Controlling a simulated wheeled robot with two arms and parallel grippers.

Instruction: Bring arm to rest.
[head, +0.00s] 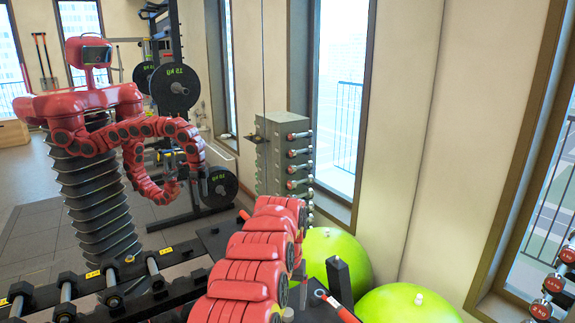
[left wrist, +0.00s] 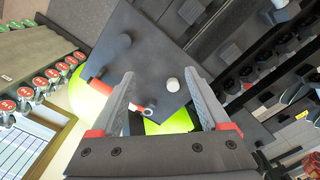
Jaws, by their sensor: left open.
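My left arm (head: 250,265) rises from the bottom of the head view and bends over at the top. Its lower end is partly hidden behind its own links there. In the left wrist view my left gripper (left wrist: 158,76) is open, with two grey fingers on red bases and nothing held between them. Beyond the fingers is a dark tile platform (left wrist: 145,60) with a black post, a white round piece (left wrist: 172,84) and a red-and-grey piece. I cannot tell whether the fingers touch anything. My right gripper is not in view.
Green balls (head: 335,250) stand right of my arm by the wall. A dumbbell rack (head: 275,155) stands behind them, and more dumbbells (head: 550,290) are at the lower right edge. The red robot shape at left looks like my reflection.

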